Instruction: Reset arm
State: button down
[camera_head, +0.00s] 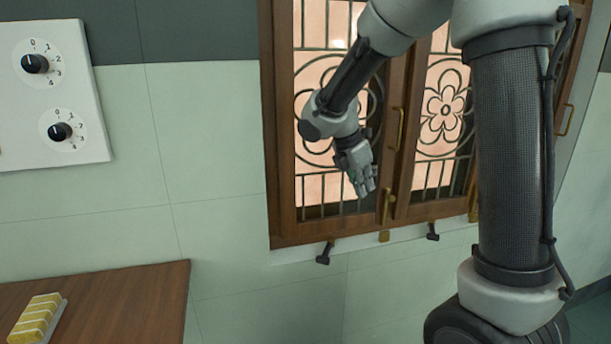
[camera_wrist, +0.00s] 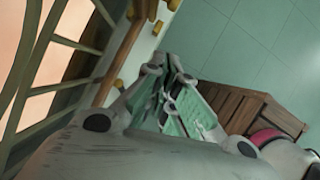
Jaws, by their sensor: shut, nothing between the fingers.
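My gripper (camera_head: 365,188) hangs in front of the wooden window (camera_head: 283,140), pointing down and a little to the right. Its fingers are shut and hold nothing. In the wrist view the fingers (camera_wrist: 172,75) reach forward, with the window's green grille (camera_wrist: 55,60) to their left and the tiled wall to their right. My arm comes down from the top of the head view. I cannot tell the exact gap between my gripper and the window.
A white panel (camera_head: 82,95) with two black knobs is on the wall at left. A brown table (camera_head: 125,300) with a yellow-and-white block (camera_head: 37,320) stands at lower left. Brass handles (camera_head: 398,128) and black latches (camera_head: 325,253) stick out from the window. Tiled wall (camera_head: 220,200) between them is bare.

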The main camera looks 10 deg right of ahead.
jog(key=s+d+r+m+t+y, duration=0.1)
jog(key=s+r+m+y, duration=0.1)
jog(key=s+m, duration=0.8)
jog(key=s+d+r+m+t+y, duration=0.2)
jog(key=s+r+m, duration=0.3)
jog(key=s+m, duration=0.6)
jog(key=s, duration=0.4)
jog(key=shift+d+r+y, duration=0.2)
jog(key=shift+y, duration=0.2)
